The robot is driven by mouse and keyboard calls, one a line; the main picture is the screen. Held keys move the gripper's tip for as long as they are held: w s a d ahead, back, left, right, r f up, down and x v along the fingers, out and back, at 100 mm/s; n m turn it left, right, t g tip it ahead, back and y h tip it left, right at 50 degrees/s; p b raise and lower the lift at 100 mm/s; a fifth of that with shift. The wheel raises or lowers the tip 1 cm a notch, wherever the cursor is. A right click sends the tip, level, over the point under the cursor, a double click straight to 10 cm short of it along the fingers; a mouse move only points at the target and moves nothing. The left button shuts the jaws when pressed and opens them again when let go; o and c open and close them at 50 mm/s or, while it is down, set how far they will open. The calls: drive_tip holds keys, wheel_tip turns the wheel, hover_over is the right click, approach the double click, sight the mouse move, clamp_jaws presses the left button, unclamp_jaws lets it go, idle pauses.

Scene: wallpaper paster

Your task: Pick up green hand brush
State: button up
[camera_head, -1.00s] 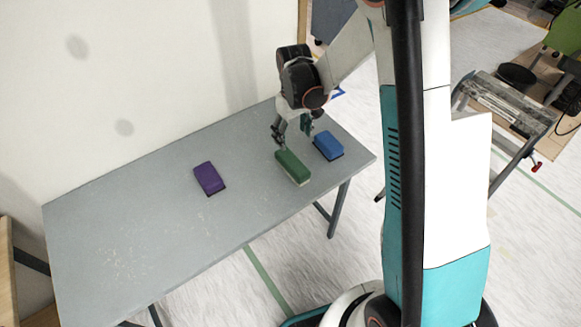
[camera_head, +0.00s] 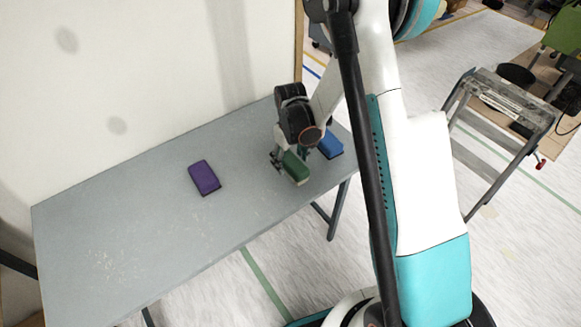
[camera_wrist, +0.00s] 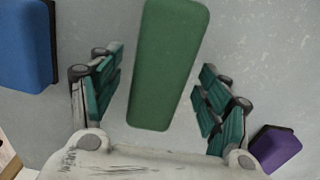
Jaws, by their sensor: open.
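The green hand brush (camera_head: 296,169) lies on the grey table, partly hidden by my gripper in the head view. In the wrist view the green hand brush (camera_wrist: 168,62) extends from the top edge down between my fingers. My gripper (camera_wrist: 158,92) is open, with one finger on each side of the brush and a visible gap to each. In the head view my gripper (camera_head: 288,160) is low over the brush's far end. Whether the fingertips touch the table cannot be told.
A blue brush (camera_head: 330,145) lies close to the right of the green one; it also shows in the wrist view (camera_wrist: 25,45). A purple brush (camera_head: 204,177) lies further left. The grey table (camera_head: 130,235) is clear on its left, with a wall behind it.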

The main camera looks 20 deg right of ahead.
sight(290, 159)
drive_tip(key=shift+f, duration=0.5)
drive_tip(key=c, duration=1.3)
drive_tip(key=shift+r, duration=0.25)
drive_tip(key=shift+c, duration=0.2)
wheel_tip(290, 159, up, 20)
drive_tip(key=p, duration=0.5)
drive_tip(key=shift+f+p, duration=0.15)
drive_tip(key=shift+p, duration=0.15)
